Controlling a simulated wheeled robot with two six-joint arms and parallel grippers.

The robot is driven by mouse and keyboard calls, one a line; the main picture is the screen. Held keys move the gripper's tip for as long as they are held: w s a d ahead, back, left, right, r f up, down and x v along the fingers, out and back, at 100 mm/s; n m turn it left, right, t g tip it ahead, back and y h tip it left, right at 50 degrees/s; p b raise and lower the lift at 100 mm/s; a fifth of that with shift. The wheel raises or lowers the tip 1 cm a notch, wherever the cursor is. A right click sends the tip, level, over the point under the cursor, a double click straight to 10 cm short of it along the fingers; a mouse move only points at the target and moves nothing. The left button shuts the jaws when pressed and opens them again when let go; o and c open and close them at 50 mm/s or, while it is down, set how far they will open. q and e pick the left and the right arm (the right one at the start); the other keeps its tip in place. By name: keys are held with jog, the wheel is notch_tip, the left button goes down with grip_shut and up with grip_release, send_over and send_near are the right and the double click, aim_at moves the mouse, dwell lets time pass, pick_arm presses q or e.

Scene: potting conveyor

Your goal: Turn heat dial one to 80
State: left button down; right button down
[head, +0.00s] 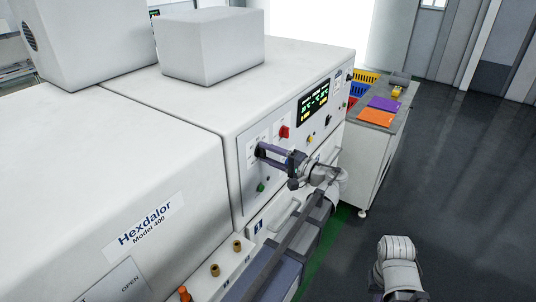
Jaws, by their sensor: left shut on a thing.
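My left gripper (261,152) reaches the control panel (256,133) on the front of the white machine. Its fingers are shut at the panel's left part, on what looks like a heat dial. The fingers hide the dial, so its pointer and scale cannot be read. A dark display (313,102) with green and yellow digits sits higher on the panel to the right; the digits are too small to read surely. Part of my right arm shows at the lower right, but its gripper is not in view.
A red knob (284,132) is just above and right of the left gripper, a green button (261,187) below it. A side table (367,117) with purple and orange sheets and coloured bins stands beyond the machine. Dark floor (455,190) is clear on the right.

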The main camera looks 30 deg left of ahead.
pick_arm(q)
jog(key=shift+m, duration=0.3)
dwell(0.4)
jog(key=shift+c, duration=1.4)
grip_release()
jog(key=d, duration=0.8)
jog(key=shift+s, duration=0.3)
jog(key=s+d+f+m+h+b, duration=0.1)
jog(key=s+d+f+h, duration=0.35)
jog(key=f, duration=0.35)
jog(key=s+d+f+m+h, duration=0.1)
jog(key=s+d+f+h, duration=0.3)
jog(key=f, duration=0.5)
jog(key=s+d+f+h, duration=0.3)
jog(key=s+d+h, duration=0.1)
jog(key=d, duration=0.3)
jog(key=s+d+f+g+h, duration=0.1)
jog(key=s+d+f+h, duration=0.2)
jog(key=d, duration=0.4)
jog(key=shift+s+f+m+h, duration=0.2)
jog(key=shift+s+m+h, duration=0.25)
jog(key=shift+h, duration=0.2)
